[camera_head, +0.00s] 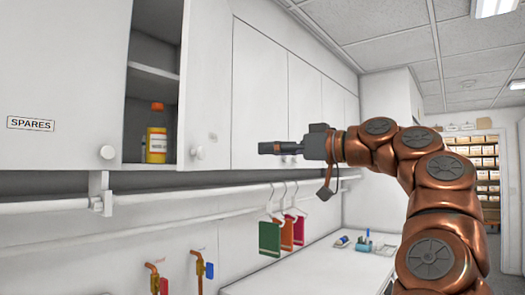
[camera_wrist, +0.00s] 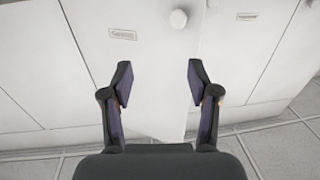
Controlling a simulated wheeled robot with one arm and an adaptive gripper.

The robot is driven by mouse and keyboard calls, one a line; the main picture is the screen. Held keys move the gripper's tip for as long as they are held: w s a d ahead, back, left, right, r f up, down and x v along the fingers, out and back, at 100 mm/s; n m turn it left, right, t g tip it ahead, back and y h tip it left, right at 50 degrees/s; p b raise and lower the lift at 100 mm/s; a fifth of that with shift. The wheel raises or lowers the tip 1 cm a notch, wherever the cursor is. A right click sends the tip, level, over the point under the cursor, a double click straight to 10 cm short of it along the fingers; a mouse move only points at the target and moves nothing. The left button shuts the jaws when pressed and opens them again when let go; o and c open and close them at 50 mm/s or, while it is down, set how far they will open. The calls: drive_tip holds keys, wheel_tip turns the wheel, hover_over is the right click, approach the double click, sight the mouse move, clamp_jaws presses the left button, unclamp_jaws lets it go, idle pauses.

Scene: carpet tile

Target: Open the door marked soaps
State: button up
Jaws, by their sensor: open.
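My gripper (camera_head: 268,148) is held out in front of the white wall cabinets, near the lower part of the closed doors. In the wrist view my gripper (camera_wrist: 160,82) has its two fingers wide apart with nothing between them. Beyond the fingertips is a closed white door (camera_wrist: 150,75) with a small label (camera_wrist: 122,34) and a round white knob (camera_wrist: 178,19). A second label (camera_wrist: 247,16) is on the neighbouring door. Both labels are too blurred to read, so I cannot tell which door is marked soaps.
A cabinet door marked SPARES (camera_head: 30,123) is closed at the left. Beside it an open compartment holds a yellow bottle (camera_head: 156,140); its door (camera_head: 208,80) stands open.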

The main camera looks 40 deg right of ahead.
drive_tip(key=shift+s+d, duration=0.1)
drive_tip(key=shift+s, duration=0.2)
drive_tip(key=shift+c, duration=0.4)
